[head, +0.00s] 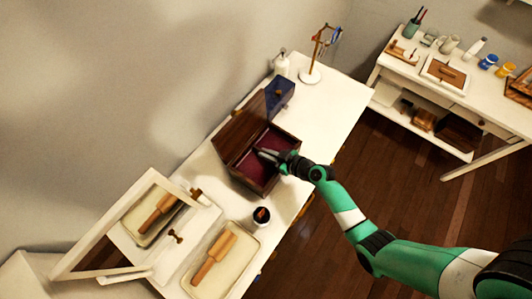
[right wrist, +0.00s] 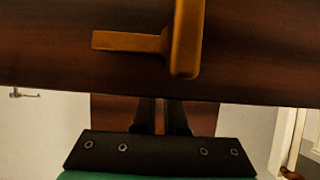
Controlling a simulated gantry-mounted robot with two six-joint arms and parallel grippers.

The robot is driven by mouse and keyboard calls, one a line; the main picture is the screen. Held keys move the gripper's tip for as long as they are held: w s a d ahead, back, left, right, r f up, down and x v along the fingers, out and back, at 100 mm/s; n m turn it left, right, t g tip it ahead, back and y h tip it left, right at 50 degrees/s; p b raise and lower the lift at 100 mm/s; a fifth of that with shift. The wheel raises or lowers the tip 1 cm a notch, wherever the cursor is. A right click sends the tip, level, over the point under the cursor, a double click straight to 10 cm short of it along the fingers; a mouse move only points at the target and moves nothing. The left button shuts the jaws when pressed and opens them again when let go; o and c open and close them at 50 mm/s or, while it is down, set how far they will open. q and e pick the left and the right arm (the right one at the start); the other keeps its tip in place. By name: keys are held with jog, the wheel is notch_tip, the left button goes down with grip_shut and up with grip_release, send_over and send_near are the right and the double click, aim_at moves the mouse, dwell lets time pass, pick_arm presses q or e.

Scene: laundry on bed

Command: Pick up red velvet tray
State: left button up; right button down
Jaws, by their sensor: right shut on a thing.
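The red velvet tray (head: 250,163) shows as a dark red lining inside an open wooden box (head: 236,172) on the white table. My right gripper (head: 268,155) reaches into the box from the right and is shut on the tray. How high the tray sits in the box is hard to tell. In the right wrist view, my right gripper's dark fingers (right wrist: 162,116) run close together behind a brown wooden panel with a brass latch (right wrist: 186,40), which hides their tips. My left gripper is not in view.
The box lid stands open on the left. A blue box (head: 281,92), a white bottle (head: 281,64) and a jewelry stand (head: 311,75) are behind. A small dark cup (head: 261,216) and a tray with a wooden brush (head: 222,258) are in front. The table's right end is clear.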

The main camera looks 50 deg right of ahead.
dwell(0.8)
jog(key=shift+r, duration=0.6)
notch_tip(320, 180, up, 9)
jog(key=p, duration=0.2)
jog(key=shift+f+p, duration=0.1)
jog(key=shift+p, duration=0.3)
